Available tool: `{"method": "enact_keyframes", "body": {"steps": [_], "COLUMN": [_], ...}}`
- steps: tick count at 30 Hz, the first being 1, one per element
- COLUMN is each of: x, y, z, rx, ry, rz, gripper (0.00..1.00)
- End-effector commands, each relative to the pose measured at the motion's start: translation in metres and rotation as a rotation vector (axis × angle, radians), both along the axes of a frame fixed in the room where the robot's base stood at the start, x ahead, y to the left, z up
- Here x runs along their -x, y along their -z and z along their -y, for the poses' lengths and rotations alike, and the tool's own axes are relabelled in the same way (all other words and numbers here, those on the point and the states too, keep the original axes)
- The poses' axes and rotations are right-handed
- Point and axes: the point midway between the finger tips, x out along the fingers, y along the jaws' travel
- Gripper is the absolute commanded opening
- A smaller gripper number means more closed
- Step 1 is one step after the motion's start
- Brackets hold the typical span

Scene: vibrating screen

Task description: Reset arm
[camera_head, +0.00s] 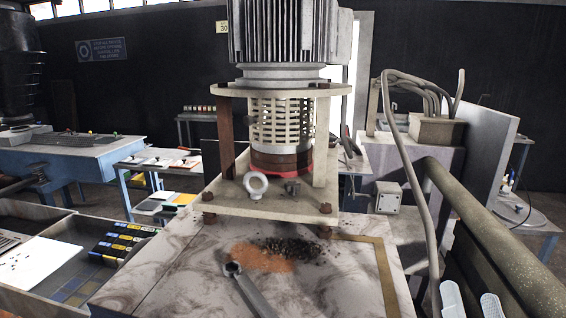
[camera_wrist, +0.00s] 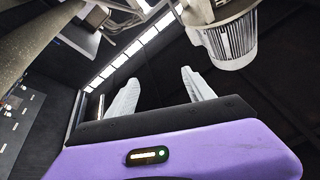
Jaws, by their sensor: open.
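My gripper (camera_wrist: 160,92) shows in the wrist view, its two pale ribbed fingers standing apart with nothing between them. Beyond them are the dark ceiling, a strip of windows and a grey motor at the upper right. In the head view, two pale ribbed finger ends of my gripper (camera_head: 470,300) show at the bottom right corner, beside a thick pipe. The rest of my arm is out of that view.
The vibrating screen's motor (camera_head: 285,40) stands over a marbled top (camera_head: 180,262) with orange and dark grains (camera_head: 265,258) and a wrench (camera_head: 250,292). A thick pipe (camera_head: 490,235) and hanging cable (camera_head: 410,150) are at right. A blue-sided bench (camera_head: 75,155) stands left.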

Motion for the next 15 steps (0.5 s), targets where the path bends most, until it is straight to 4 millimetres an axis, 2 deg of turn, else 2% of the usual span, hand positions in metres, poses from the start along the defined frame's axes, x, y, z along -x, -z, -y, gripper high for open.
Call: {"method": "enact_keyframes", "body": {"steps": [1, 3, 9, 15], "x": [0.015, 0.034, 0.094, 0.158], "y": [0.023, 0.046, 0.106, 0.157], "z": [-0.004, -0.007, -0.020, -0.036], "rx": [0.004, 0.021, 0.102, 0.211], "ry": [0.018, 0.045, 0.082, 0.061], "rz": [-0.033, -0.072, -0.197, -0.345], "gripper": [0.61, 0.61, 0.61, 0.61]}}
